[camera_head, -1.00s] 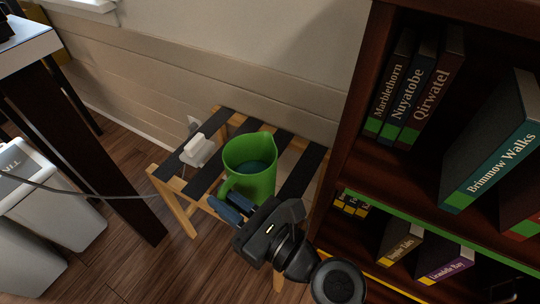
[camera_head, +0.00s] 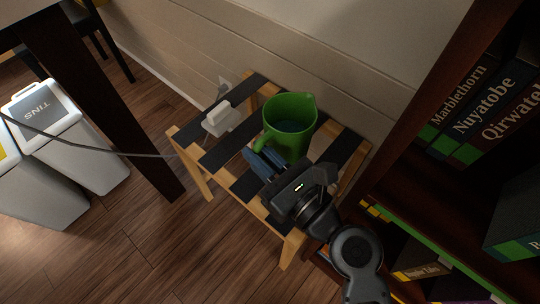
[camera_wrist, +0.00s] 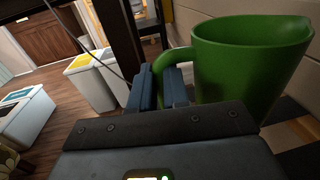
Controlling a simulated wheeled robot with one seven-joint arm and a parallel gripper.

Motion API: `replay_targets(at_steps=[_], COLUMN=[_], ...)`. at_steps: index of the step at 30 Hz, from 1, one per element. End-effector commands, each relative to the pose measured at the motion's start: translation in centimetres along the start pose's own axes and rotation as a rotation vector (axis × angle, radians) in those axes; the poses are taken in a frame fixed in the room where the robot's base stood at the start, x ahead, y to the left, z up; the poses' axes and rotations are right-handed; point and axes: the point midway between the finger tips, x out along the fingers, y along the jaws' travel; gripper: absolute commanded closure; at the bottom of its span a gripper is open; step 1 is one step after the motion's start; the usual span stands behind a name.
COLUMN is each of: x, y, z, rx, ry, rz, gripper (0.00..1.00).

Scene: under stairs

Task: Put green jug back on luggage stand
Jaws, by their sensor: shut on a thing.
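The green jug (camera_head: 284,142) is upright at the luggage stand (camera_head: 245,187), a low wooden frame with black straps. It appears over the stand's middle to right part; I cannot tell whether its base touches the straps. My gripper (camera_head: 262,163) is on the jug's near left side, with its blue fingers at the handle. In the wrist view, the fingers of my gripper (camera_wrist: 159,86) are closed around the lower part of the handle, and the jug (camera_wrist: 245,70) fills the right side. The jug's base is hidden there.
A white plug-like device (camera_head: 222,117) sits on the stand's left part, near the wall. A dark bookcase (camera_head: 410,165) stands close on the right. A dark table leg (camera_head: 95,95) and pale bins (camera_head: 75,140) are on the left. Wooden floor in front is clear.

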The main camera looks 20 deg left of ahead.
Motion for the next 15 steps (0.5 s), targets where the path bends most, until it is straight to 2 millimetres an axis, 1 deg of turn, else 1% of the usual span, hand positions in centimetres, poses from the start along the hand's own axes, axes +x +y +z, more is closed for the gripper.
replay_targets(at_steps=[1, 6, 9, 12, 15], x=[0.0, 0.0, 0.1, 0.1, 0.0], y=[0.0, 0.0, 0.0, -0.1, -0.1], z=[-1.4, -4.4, -5.7, -6.7, -7.1], rx=[-0.001, -0.002, -0.002, -0.002, -0.002], ry=[-0.002, -0.002, -0.002, -0.002, -0.004], rz=[0.001, 0.000, 0.000, -0.001, -0.001], gripper=[1.00, 1.00, 1.00, 1.00, 1.00])
